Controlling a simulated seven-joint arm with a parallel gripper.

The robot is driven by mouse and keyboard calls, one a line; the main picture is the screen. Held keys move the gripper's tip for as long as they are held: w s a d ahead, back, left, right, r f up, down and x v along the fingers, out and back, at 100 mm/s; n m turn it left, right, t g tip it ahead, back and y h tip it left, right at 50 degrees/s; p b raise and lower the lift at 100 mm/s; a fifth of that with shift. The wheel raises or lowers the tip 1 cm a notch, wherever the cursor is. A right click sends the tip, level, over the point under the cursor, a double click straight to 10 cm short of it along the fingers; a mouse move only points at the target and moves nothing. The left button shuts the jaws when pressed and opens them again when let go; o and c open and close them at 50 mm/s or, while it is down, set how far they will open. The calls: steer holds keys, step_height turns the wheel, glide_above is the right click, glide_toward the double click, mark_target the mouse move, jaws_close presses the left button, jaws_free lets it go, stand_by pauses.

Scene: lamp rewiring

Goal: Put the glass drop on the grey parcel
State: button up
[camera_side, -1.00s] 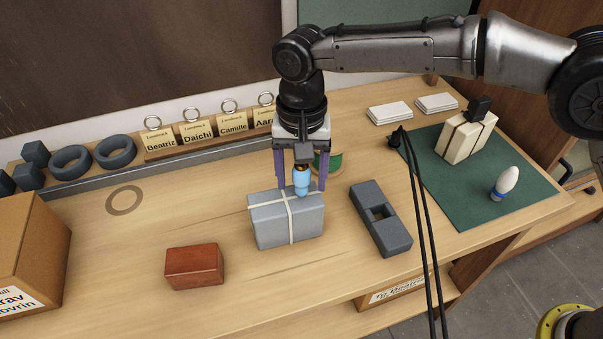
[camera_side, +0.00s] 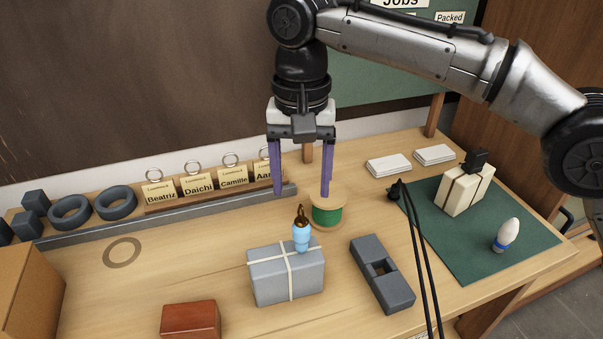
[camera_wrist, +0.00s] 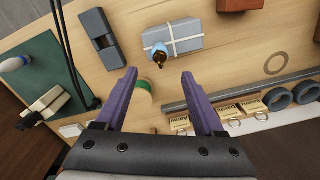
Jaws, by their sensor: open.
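The glass drop (camera_side: 301,233), light blue with a brown-gold top, stands upright on the back part of the top of the grey parcel (camera_side: 270,279). The parcel is tied with white string and lies on the bench. In the wrist view the drop (camera_wrist: 158,52) shows at the parcel's (camera_wrist: 187,39) edge. My gripper (camera_side: 302,194) is open and empty, above and behind the drop and clear of it. Its purple fingers also show in the wrist view (camera_wrist: 158,74), wide apart.
A green spool (camera_side: 327,214) stands just behind the parcel. A dark grey block with a slot (camera_side: 383,275) lies to the right, a red-brown block (camera_side: 190,319) to the front left. Black cables (camera_side: 417,250) hang near the green mat (camera_side: 455,262). Name tags (camera_side: 195,188) stand at the back.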

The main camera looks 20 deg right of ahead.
steer(key=shift+r, duration=0.35)
steer(key=shift+d, duration=0.1)
steer(key=s+d+r+n+t+y, duration=0.1)
steer(key=s+d+r, duration=0.25)
steer(key=d, duration=0.65)
steer(key=s+d+r+n+t, duration=0.15)
steer(key=d+r, duration=0.25)
steer(key=d, duration=0.7)
steer(key=s+d+f+n+t, duration=0.1)
steer(key=s+d+f, duration=0.4)
steer(key=s, duration=0.5)
steer(key=s+d+f+n+t+h, duration=0.1)
steer(key=s+d+f+t, duration=0.1)
steer(key=s+d+f, duration=0.4)
steer(key=s+d, duration=0.3)
steer(key=s, duration=0.1)
steer(key=shift+d, duration=0.35)
